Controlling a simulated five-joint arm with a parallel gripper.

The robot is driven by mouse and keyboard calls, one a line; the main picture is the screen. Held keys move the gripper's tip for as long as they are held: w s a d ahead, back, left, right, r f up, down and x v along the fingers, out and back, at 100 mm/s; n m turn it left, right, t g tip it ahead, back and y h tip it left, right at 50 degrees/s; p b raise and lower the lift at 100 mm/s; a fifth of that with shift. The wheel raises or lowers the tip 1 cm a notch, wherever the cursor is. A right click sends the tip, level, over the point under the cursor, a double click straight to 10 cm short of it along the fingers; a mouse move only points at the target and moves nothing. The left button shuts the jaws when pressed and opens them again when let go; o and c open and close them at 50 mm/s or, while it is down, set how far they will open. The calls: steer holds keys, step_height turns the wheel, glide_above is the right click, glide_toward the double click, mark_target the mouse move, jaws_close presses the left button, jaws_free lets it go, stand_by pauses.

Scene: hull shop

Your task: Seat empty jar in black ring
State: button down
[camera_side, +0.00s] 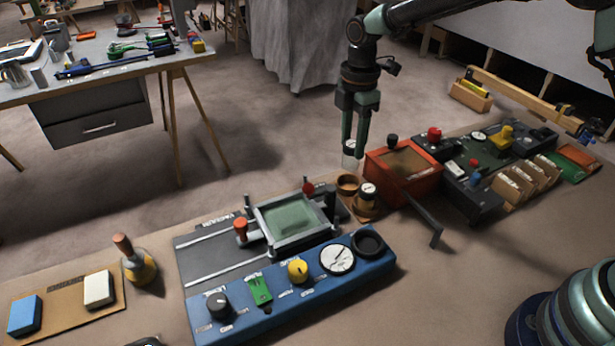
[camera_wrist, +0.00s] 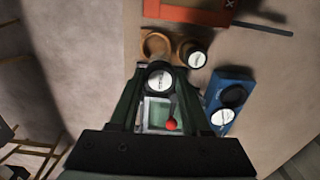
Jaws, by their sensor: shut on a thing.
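My gripper (camera_side: 357,148) is shut on a small pale, see-through jar (camera_side: 349,161), which hangs upright from the fingertips, above and apart from the things on the bench. In the wrist view the held jar (camera_wrist: 159,80) shows a dark rim and a white round top between the fingers. The black ring (camera_side: 368,243) is at the right end of the blue panel. It also shows in the wrist view (camera_wrist: 233,96), to the right of my gripper, and looks empty. The jar is behind the black ring in the side view, not over it.
A brown round holder (camera_side: 347,184) sits below the held jar. A brown jar with a white top (camera_side: 367,194) stands beside it. A red-orange box (camera_side: 403,190) is to the right. A framed glass plate (camera_side: 290,221) with posts stands left of the black ring.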

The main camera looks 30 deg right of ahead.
steer(key=s+a+r+n, duration=0.2)
steer(key=s+a, duration=0.1)
steer(key=s, duration=0.5)
steer(key=s+a+r+n, duration=0.2)
steer(key=s+a, duration=0.2)
steer(key=s, duration=0.5)
steer(key=shift+d+f, duration=0.1)
steer(key=shift+f, duration=2.9)
steer(key=shift+f, duration=0.65)
steer(key=c, duration=0.6)
jaws_free()
steer(key=shift+c, duration=0.2)
step_height(320, 180, up, 11)
